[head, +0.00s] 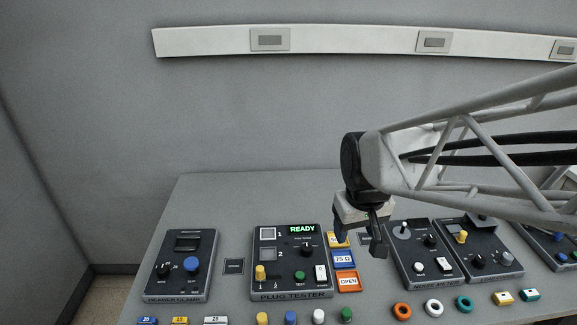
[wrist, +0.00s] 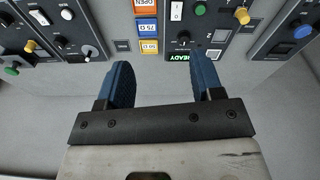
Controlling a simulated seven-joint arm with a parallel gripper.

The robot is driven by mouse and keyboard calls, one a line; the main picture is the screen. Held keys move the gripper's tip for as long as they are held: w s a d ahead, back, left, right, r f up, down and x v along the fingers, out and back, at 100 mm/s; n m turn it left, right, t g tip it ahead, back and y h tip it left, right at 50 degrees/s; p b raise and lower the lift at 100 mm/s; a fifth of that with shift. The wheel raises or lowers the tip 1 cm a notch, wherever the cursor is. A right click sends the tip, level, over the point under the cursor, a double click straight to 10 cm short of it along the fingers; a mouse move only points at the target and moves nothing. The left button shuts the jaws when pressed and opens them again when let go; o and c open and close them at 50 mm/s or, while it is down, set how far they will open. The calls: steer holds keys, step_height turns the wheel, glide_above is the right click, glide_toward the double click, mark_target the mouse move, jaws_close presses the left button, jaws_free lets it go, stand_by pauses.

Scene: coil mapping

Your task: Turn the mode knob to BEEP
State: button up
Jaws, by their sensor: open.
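The plug tester (head: 257,290) stands on the bench with a lit green READY display (head: 302,229). A small black knob (head: 306,246) with a pale pointer sits below the display; its lettering is too small to read, so I cannot confirm it is the mode knob. This knob also shows in the wrist view (wrist: 184,38). My gripper (head: 378,246) hangs above the bench, right of the tester. In the wrist view my gripper (wrist: 163,72) has its two blue fingers wide apart, with nothing between them.
An orange OPEN block (head: 348,282) and a blue 75 Ω block (head: 343,258) lie right of the tester. Coloured plugs and rings line the front. A wall rail (head: 350,39) runs behind.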

steer(key=w+a+f+n+g, duration=0.1)
steer(key=w+a+f+n, duration=0.15)
steer(key=w+f, duration=0.6)
steer(key=n, duration=0.2)
glide_above(307, 246)
steer(key=shift+m+g, duration=0.25)
steer(key=shift+g, duration=0.15)
step_height(307, 246, down, 7)
steer(key=shift+r, duration=0.1)
steer(key=shift+f, duration=0.3)
steer(key=shift+f, duration=3.7)
steer(key=c, duration=0.9)
